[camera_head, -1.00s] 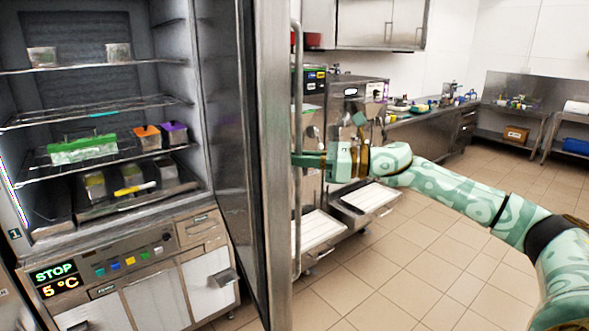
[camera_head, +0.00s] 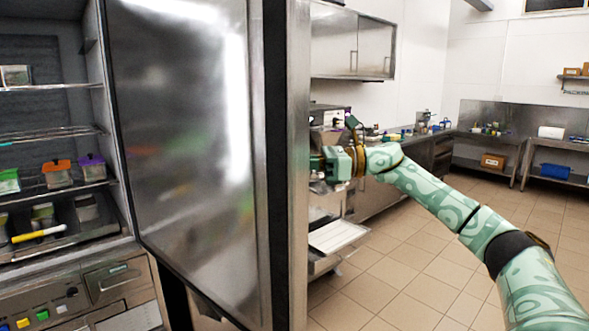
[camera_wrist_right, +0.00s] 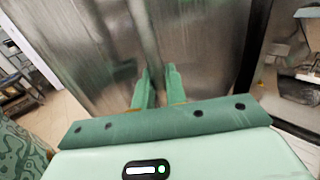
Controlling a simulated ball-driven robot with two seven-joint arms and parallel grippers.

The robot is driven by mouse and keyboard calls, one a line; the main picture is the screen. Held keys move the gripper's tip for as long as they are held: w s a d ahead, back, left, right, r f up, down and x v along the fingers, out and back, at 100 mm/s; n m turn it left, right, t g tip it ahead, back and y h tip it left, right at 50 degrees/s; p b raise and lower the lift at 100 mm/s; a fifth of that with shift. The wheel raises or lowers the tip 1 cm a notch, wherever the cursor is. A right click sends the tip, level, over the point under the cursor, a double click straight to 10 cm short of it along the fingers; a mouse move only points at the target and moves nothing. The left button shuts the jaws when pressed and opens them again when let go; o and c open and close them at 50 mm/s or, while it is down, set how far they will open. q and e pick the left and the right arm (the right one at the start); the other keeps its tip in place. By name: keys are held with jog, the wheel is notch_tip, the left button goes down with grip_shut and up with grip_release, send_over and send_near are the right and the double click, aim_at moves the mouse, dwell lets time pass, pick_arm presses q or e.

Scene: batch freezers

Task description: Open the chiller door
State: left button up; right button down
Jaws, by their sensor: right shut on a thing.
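The chiller door (camera_head: 185,130) stands wide open, its shiny inner face toward me and its edge (camera_head: 298,150) upright near mid-picture. My right gripper (camera_head: 318,163) reaches to the outer side of that edge, its fingertips mostly hidden behind it. In the right wrist view my right gripper (camera_wrist_right: 157,78) has its green fingers close together against the door's steel outer face (camera_wrist_right: 90,45), shut on the door handle (camera_wrist_right: 147,35), a narrow upright bar hard to make out there. The chiller's inside (camera_head: 45,120) is exposed at left. My left gripper is not in view.
Wire shelves (camera_head: 50,135) in the chiller hold small tubs, among them an orange-lidded one (camera_head: 57,172). A machine with a white tray (camera_head: 338,236) stands behind the door. A wall cabinet (camera_head: 352,45) hangs above. The tiled floor (camera_head: 400,270) at right is clear.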

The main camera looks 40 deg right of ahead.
jog(key=shift+d, duration=0.2)
jog(key=c, duration=1.7)
grip_release()
jog(key=shift+o, duration=0.8)
jog(key=shift+w+a, duration=0.15)
